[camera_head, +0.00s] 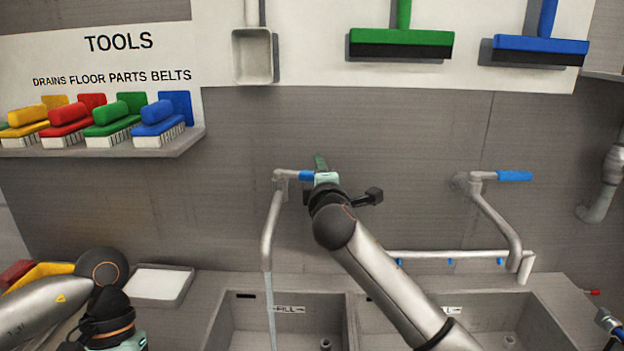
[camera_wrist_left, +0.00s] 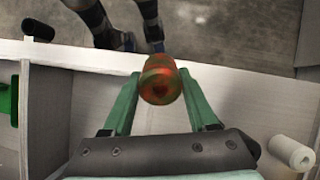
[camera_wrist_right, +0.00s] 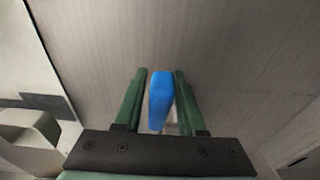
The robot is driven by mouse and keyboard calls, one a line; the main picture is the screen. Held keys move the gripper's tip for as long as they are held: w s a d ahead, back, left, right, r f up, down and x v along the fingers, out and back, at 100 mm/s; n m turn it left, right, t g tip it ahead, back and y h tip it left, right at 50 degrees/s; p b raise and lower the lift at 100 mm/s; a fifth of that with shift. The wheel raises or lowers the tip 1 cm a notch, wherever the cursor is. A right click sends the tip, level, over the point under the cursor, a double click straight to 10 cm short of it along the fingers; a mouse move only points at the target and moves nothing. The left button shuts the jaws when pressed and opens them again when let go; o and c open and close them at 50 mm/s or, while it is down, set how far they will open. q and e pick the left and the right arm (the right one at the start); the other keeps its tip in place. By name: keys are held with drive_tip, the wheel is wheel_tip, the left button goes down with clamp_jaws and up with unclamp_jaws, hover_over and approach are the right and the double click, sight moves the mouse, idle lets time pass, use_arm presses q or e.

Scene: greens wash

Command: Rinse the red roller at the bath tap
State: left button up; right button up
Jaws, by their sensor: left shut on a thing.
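The red roller (camera_wrist_left: 160,82), mottled with green-brown patches, is seen end-on in the left wrist view. My left gripper (camera_wrist_left: 160,78) is shut on it; in the head view this gripper is low at the left edge and its fingers are out of frame. The left tap (camera_head: 272,225) has a blue lever (camera_head: 307,175), and a thin stream of water (camera_head: 271,310) falls from its spout into the left basin (camera_head: 245,315). My right gripper (camera_wrist_right: 160,78) is open with its fingers on either side of the blue lever, which also shows in the right wrist view (camera_wrist_right: 160,100).
A second tap (camera_head: 490,205) with a blue handle stands over the right basin (camera_head: 530,320). A pale tray (camera_head: 158,285) lies left of the basins. Coloured brushes sit on a wall shelf (camera_head: 100,150). A pipe rail (camera_head: 450,256) runs behind the right basin.

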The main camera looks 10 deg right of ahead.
drive_tip(key=shift+o, duration=0.8)
drive_tip(key=shift+s+a, duration=0.1)
drive_tip(key=s+a+b, duration=0.1)
drive_tip(key=s, duration=1.1)
